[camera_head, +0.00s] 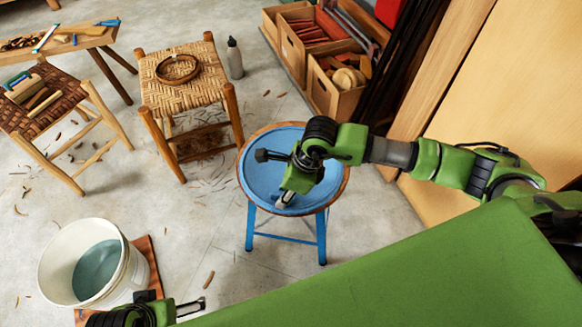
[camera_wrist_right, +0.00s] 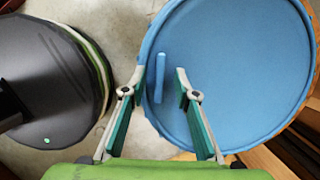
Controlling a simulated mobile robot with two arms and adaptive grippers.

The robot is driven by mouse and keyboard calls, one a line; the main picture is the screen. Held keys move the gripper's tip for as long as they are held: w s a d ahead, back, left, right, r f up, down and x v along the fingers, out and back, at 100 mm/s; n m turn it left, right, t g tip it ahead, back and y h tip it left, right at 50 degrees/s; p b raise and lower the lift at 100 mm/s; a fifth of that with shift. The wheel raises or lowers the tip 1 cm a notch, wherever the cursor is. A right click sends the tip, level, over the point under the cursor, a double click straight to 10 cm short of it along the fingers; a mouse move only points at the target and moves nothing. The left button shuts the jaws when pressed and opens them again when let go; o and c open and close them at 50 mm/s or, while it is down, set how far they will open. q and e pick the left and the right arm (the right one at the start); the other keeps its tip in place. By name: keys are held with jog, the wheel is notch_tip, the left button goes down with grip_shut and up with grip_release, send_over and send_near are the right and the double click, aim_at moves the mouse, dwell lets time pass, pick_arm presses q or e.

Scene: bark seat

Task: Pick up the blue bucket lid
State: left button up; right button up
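The blue bucket lid (camera_head: 262,176) lies flat on a round stool with blue legs. It fills much of the right wrist view (camera_wrist_right: 235,70), where a raised blue bar handle (camera_wrist_right: 160,77) stands out on it. My right gripper (camera_head: 285,200) is over the near part of the lid, pointing down. In the right wrist view its two fingers (camera_wrist_right: 160,74) are apart, one on each side of the handle, and hold nothing. Whether they touch the lid I cannot tell. My left gripper (camera_head: 190,307) is partly in view at the bottom, right of the white bucket (camera_head: 130,280).
The bucket holds bluish liquid and stands on a reddish-brown board (camera_head: 150,262). A woven stool (camera_head: 200,95) with a bark coil stands behind left, a grey bottle (camera_head: 235,60) beside it. Wooden crates (camera_head: 335,100) stand at the back right. Shavings litter the floor.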

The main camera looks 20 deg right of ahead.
grip_shut()
jog(key=shift+r, duration=0.1)
